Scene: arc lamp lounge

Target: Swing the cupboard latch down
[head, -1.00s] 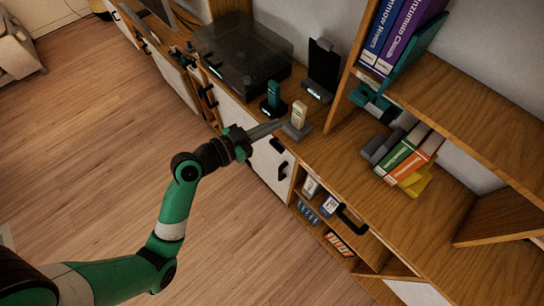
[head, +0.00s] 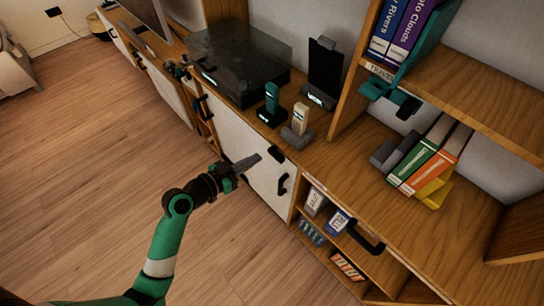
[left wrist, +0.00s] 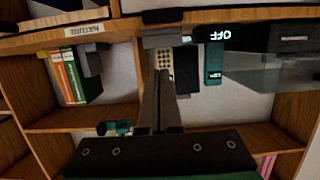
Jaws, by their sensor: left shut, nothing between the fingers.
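The white cupboard door (head: 240,142) is closed, below the counter in the head view. A short black latch piece (head: 276,155) sits near its upper right corner, lying slantwise. A black handle (head: 282,184) is on the door just below it. My left gripper (head: 256,160) is shut and empty, in front of the door, its tips pointing at the latch piece with a small gap in the picture. I cannot tell whether they touch. In the left wrist view my shut fingers (left wrist: 163,85) show, but no latch can be made out. My right gripper is in neither view.
A cream phone (head: 300,118) and a teal phone (head: 271,98) stand on the counter above the door. An open shelf (head: 325,262) with small boxes adjoins the door on the right. The wooden floor (head: 90,170) is clear.

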